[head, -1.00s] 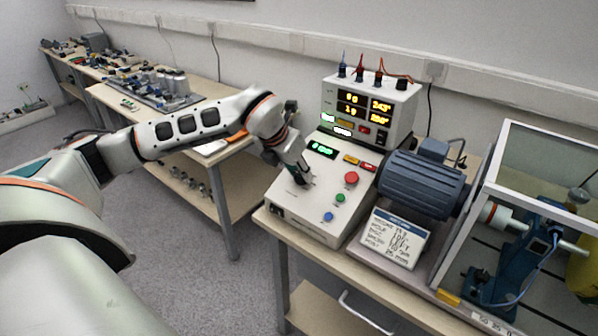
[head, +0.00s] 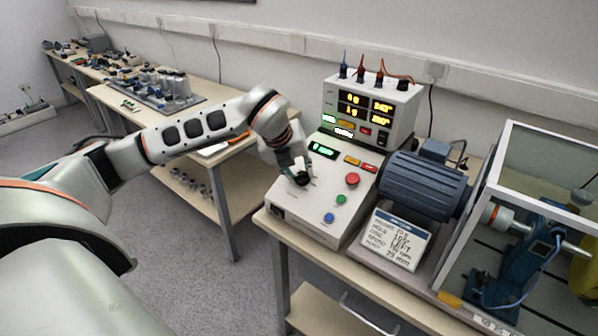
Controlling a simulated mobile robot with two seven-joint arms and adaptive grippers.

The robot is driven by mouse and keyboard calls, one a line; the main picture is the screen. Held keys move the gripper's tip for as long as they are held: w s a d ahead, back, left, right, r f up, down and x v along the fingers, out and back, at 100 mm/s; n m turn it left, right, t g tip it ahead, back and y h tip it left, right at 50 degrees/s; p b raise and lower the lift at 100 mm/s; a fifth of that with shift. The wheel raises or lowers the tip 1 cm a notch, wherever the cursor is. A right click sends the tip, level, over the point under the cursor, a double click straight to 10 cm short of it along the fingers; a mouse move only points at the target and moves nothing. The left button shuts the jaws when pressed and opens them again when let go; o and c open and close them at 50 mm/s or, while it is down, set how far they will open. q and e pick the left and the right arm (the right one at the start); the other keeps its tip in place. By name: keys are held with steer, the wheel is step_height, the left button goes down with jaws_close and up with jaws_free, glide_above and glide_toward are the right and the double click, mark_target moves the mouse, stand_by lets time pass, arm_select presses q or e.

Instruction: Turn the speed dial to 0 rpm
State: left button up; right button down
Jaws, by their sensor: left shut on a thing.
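The speed dial (head: 302,180) is a dark knob on the sloped top of the white control box (head: 283,208). My left gripper (head: 299,174) reaches down to it from the upper left and is shut on it, hiding much of it. The small green speed display (head: 323,150) is lit just behind the dial, but its digits are too small to read. My right gripper is not in view.
Red (head: 352,179), green (head: 341,199) and blue (head: 329,217) buttons sit right of the dial. A meter box (head: 369,112) with yellow readouts stands behind. A blue motor (head: 424,186), a label card (head: 395,239) and a clear-sided guard (head: 545,165) are to the right.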

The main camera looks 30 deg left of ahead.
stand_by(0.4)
arm_select(q)
steer(key=o, duration=1.1)
steer(key=shift+c, duration=0.2)
steer(key=v, duration=1.2)
